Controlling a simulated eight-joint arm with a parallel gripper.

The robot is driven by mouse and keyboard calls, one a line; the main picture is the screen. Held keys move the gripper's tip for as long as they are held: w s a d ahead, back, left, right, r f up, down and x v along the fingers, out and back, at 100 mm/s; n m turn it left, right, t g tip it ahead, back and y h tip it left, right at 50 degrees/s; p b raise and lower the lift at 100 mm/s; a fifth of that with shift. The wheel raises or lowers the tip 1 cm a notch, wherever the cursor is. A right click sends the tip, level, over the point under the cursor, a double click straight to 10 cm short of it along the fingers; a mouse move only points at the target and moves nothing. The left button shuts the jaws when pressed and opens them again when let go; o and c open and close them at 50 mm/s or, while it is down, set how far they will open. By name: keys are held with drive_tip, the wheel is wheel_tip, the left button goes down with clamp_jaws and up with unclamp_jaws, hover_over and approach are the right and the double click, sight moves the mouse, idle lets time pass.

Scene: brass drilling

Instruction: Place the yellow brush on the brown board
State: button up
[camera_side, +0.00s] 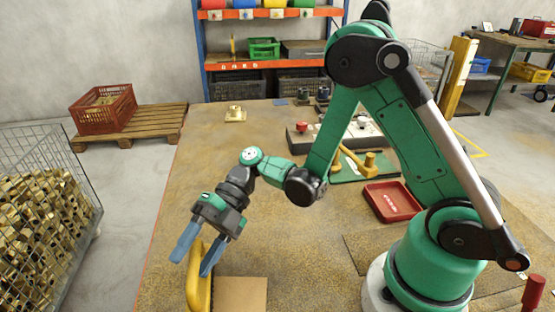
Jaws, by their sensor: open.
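The yellow brush (198,291) is at the bottom left of the picture, with its lower end cut off by the picture edge. The brown board (240,295) lies flat on the table just right of the brush. My gripper (191,267) is over the far end of the brush, its blue fingers pointing down and apart. One finger is left of the brush and the other overlaps its right side. I cannot tell whether either finger touches it.
A red tray (392,202) sits to the right, near a green mat (345,172) with a yellow tool on it. A small brass part on a pad (235,115) is at the back left. The table's left middle is clear.

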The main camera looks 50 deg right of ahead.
drive_tip(key=d+r+m+t+h, duration=0.2)
drive_tip(key=d+m+t+h, duration=0.1)
drive_tip(key=m, duration=0.7)
drive_tip(key=s+d+r+m+t+h, duration=0.1)
drive_tip(key=d+r+m+t+h, duration=0.2)
drive_tip(key=d+m+h, duration=0.3)
drive_tip(key=d+r+m+t+h, duration=0.2)
drive_tip(key=d+m+h, duration=0.2)
drive_tip(key=m, duration=1.2)
drive_tip(key=d, duration=0.2)
drive_tip(key=shift+s+d+r+t, duration=0.3)
drive_tip(key=shift+s+r+t, duration=0.1)
